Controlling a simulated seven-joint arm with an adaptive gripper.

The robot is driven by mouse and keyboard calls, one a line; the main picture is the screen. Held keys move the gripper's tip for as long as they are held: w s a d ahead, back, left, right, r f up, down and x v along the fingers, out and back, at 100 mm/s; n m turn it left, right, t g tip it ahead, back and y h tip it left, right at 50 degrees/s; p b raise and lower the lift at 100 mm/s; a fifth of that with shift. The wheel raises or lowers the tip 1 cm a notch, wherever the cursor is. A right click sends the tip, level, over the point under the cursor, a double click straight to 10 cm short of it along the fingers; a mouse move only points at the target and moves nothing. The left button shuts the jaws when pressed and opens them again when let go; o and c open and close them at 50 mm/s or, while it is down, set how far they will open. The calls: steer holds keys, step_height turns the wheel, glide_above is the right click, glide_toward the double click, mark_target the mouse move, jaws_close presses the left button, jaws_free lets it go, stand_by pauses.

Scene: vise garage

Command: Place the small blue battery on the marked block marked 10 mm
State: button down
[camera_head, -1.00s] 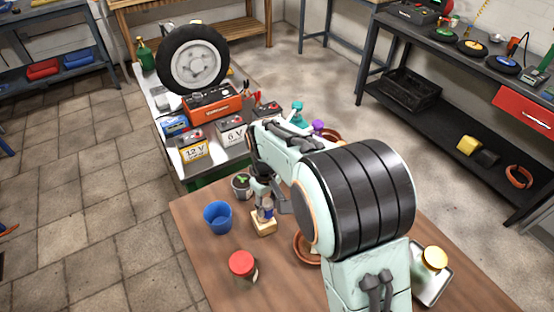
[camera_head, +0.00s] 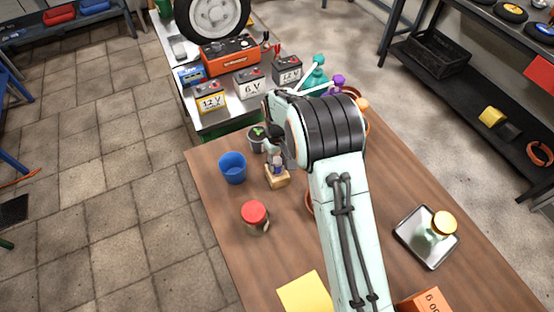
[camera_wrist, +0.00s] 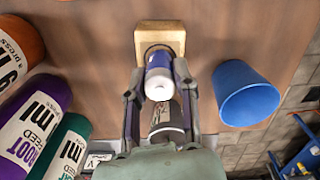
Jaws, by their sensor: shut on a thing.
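The small blue battery, a blue cylinder with a pale end, is upright between the fingers of my gripper (camera_head: 277,157). It shows in the wrist view (camera_wrist: 158,76) and partly in the head view (camera_head: 276,168). My gripper (camera_wrist: 160,88) is shut on it. The wooden block (camera_head: 279,181) is on the brown table directly under the battery; it also shows in the wrist view (camera_wrist: 160,34). The battery's lower end is at the block's top, but I cannot tell whether it is seated or just above. No marking is readable on the block.
A red-lidded jar (camera_head: 255,217) is nearer. Teal (camera_head: 315,73) and purple (camera_head: 336,84) bottles stand behind my arm.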

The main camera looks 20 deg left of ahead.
mark_target(277, 160)
steer(key=c, duration=0.9)
jaws_free()
steer(key=shift+o, duration=0.2)
step_height(277, 160, up, 12)
steer(key=shift+s+r, duration=0.1)
steer(key=shift+r, duration=0.05)
steer(key=s+d+r+m, duration=0.3)
steer(key=s+d+r, duration=0.1)
steer(key=s+d, duration=0.5)
steer(key=s+d+r+m, duration=0.45)
steer(key=s+d, duration=0.25)
steer(key=d, duration=0.3)
steer(key=s+d+f+m+y, duration=0.1)
steer(key=s+d+f+m, duration=0.1)
steer(key=s, duration=0.7)
steer(key=shift+s+d+f, duration=0.15)
steer(key=shift+s+d, duration=0.05)
steer(key=shift+d, duration=0.55)
